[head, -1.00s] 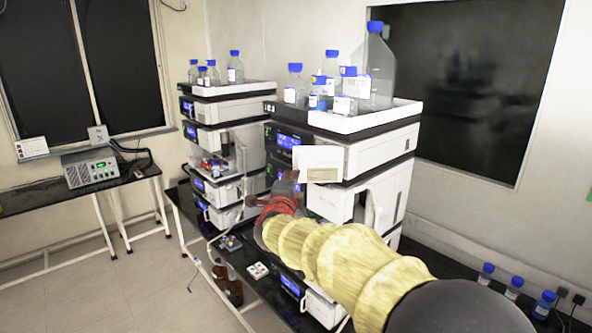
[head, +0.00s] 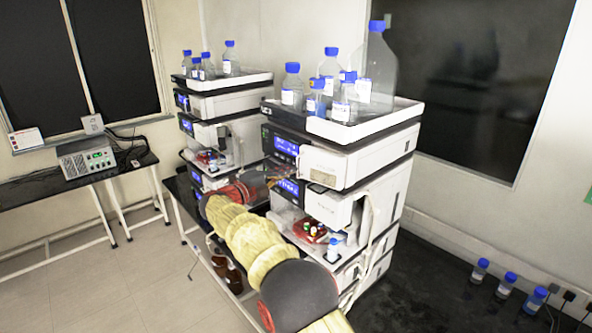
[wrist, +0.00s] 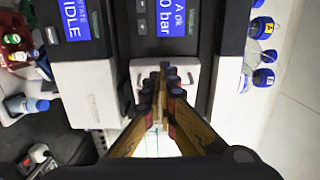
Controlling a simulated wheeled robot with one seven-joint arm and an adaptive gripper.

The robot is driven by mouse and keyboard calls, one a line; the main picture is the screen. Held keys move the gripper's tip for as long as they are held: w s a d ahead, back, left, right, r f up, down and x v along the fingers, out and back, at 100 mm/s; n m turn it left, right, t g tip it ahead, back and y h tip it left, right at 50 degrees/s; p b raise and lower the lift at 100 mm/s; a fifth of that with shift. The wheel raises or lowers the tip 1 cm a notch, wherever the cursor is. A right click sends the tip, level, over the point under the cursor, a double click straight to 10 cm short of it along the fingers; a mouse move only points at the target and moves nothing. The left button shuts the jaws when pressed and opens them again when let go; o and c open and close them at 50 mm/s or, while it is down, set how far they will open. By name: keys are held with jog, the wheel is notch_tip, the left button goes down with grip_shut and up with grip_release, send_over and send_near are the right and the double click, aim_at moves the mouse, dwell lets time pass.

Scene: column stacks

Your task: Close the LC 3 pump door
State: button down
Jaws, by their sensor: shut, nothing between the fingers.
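The LC 3 pump (head: 375,160) is the upper white module of the near stack, just under its bottle tray. Its white front door (head: 320,164), with a small label, looks flush or nearly flush with the housing; a small gap cannot be ruled out. In the wrist view, the white door (wrist: 140,75) lies below the blue pump display, partly hidden by the fingers. My gripper (wrist: 165,70) is shut and empty, its tips in front of the door; contact cannot be told. In the head view, my gripper (head: 268,177) is small beside the stack's front left.
The bottle tray (head: 395,120) on the near stack carries several blue-capped bottles. A lower module (head: 335,205) has an open bay with small vials. A second stack (head: 235,105) stands behind left. Floor is free at front left.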

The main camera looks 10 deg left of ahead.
jog(key=w, duration=0.3)
jog(key=shift+d+m+g+h+p, duration=0.3)
jog(key=shift+h, duration=0.1)
dwell(0.4)
jog(key=shift+s, duration=0.1)
